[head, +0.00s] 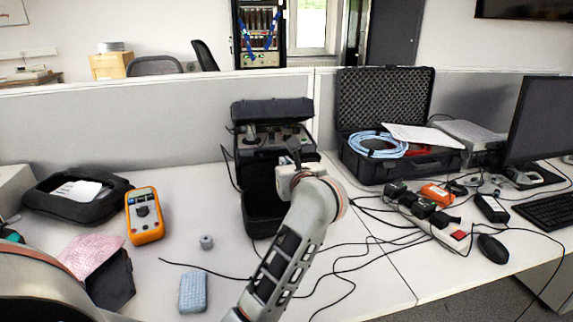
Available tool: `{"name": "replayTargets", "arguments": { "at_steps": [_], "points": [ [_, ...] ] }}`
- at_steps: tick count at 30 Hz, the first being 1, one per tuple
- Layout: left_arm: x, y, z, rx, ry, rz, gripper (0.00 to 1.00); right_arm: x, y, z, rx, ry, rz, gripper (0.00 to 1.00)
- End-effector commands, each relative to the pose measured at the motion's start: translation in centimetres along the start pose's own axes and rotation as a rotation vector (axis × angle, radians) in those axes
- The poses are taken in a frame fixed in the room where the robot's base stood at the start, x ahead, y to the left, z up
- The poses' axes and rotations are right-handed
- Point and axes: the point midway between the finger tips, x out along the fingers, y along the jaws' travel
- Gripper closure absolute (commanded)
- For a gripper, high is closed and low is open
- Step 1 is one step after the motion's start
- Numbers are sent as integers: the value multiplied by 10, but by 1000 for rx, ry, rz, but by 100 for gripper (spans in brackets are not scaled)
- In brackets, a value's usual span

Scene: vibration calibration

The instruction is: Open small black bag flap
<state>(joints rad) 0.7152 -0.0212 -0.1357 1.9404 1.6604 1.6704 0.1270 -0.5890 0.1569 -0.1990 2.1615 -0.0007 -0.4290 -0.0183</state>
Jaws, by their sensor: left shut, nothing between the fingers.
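A small black bag (245,160) stands upright near the back of the table, against the grey partition. Its top flap (272,111) is raised and leans back, and grey and dark devices show inside. A black front part (262,215) reaches down to the table and is partly hidden by my arm. My left gripper (289,159) is at the front right of the bag, shut and empty. My wrist hides part of the bag's right side. I cannot tell whether the fingers touch the bag. My right gripper is not in view.
A foam-lined case (385,95) stands open at right. Cables (345,262) cross the table's middle.

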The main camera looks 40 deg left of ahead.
Motion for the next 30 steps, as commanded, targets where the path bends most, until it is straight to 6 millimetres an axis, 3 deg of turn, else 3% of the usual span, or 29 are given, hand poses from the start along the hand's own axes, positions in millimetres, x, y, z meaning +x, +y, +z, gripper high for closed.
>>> {"name": "replayTargets", "arguments": {
  "at_steps": [10, 12, 14, 21, 30],
  "points": [
    [6, 0, 22, -10, 62, -1, 100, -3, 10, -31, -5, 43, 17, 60],
    [10, 0, 31, -13, 99, -3, 100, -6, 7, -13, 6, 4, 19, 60],
    [14, 0, 39, -14, 137, -3, 100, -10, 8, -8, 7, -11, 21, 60],
    [44, -1, 64, -12, 338, -5, 100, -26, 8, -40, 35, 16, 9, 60],
    [89, -1, 68, 0, 564, -2, 100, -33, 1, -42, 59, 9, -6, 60]
  ]
}}
